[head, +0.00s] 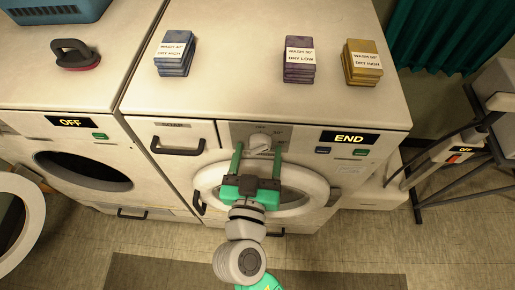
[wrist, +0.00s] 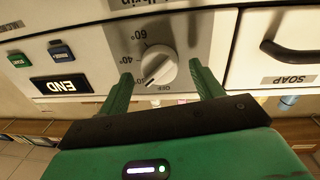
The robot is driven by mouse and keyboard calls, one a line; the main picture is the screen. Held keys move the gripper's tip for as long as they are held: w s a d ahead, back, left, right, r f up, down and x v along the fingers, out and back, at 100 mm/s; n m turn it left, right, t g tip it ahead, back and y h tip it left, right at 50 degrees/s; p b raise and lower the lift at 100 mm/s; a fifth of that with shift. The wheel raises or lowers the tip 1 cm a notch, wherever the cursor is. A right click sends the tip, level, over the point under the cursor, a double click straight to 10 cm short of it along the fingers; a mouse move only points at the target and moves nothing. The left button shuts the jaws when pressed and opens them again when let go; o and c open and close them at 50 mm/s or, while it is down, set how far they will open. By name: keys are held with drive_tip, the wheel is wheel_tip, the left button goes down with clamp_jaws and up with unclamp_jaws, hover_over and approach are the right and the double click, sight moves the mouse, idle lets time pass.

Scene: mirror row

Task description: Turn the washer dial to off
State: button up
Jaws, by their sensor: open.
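The washer dial (head: 260,142) is a white round knob on the grey panel of the middle machine. In the wrist view the dial (wrist: 158,66) has a ridge and a dark mark toward its lower left, among upside-down labels such as 60 and 40; the lower labels are too small to read surely. The washer's display (head: 349,138) reads END, and it also shows in the wrist view (wrist: 62,85). My gripper (head: 257,152) is open, its green fingers on either side of the dial, with gaps visible in the wrist view (wrist: 161,70). Contact is not visible.
The washer's round door (head: 318,185) lies below the dial. A SOAP drawer (head: 172,137) with a black handle is to the left. Labelled stacks (head: 176,54) sit on top. Another machine (head: 45,105) at left reads OFF. A dark stand (head: 425,190) is at right.

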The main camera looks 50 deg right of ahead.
drive_tip(key=shift+w+d, duration=0.3)
drive_tip(key=shift+d, duration=0.15)
drive_tip(key=c, duration=1)
drive_tip(key=shift+n, duration=0.3)
drive_tip(key=n, duration=0.4)
drive_tip(key=shift+n, duration=0.3)
drive_tip(key=n+p, duration=0.1)
drive_tip(key=n, duration=0.3)
drive_tip(key=shift+f+n+t+h, duration=0.1)
drive_tip(key=shift+n+t+h, duration=0.2)
drive_tip(key=shift+n+t, duration=0.1)
drive_tip(key=shift+n, duration=0.3)
drive_tip(key=o, duration=1)
drive_tip(key=shift+a, duration=0.1)
